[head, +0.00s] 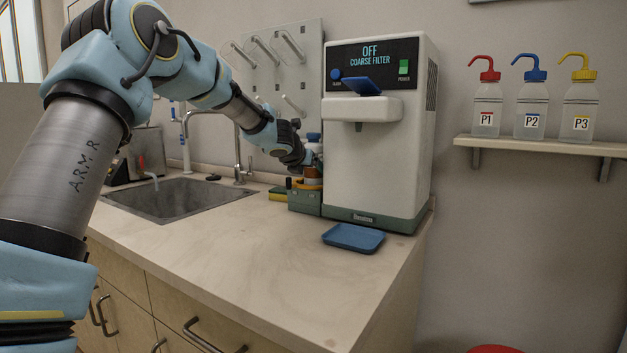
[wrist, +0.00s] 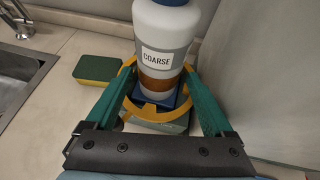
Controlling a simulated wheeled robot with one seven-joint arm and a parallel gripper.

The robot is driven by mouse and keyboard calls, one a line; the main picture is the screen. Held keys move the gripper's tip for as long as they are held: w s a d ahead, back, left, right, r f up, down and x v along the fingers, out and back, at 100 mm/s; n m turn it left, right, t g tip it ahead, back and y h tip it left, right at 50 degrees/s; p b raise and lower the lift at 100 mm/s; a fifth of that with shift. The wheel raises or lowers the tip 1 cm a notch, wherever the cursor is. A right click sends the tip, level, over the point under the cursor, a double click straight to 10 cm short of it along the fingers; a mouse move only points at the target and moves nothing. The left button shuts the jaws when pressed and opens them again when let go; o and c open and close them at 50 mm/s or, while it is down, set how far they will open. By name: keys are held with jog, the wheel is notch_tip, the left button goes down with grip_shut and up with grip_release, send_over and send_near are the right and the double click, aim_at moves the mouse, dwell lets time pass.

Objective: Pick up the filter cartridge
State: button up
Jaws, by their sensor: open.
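The filter cartridge (wrist: 166,40) stands upright in the wrist view, pale grey with a "COARSE" label, a brown band and a blue top. A yellow ring (wrist: 156,111) surrounds its lower part, above a blue and green base. My gripper (wrist: 160,74) is open, with one green finger on each side of the cartridge; I cannot tell whether they touch it. In the head view my gripper (head: 307,163) is at the green holder (head: 304,201) left of the white machine, and partly hides the cartridge (head: 313,172).
The white machine (head: 378,170) reads "OFF COARSE FILTER" and stands close on the right. A blue tray (head: 353,238) lies in front of it. A yellow-green sponge (wrist: 97,69) and a sink (head: 173,201) are left.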

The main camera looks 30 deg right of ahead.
aim_at(314, 173)
jog(key=p+x, duration=0.1)
jog(key=x, duration=0.3)
jog(key=shift+w, duration=0.15)
grip_shut()
dwell(0.5)
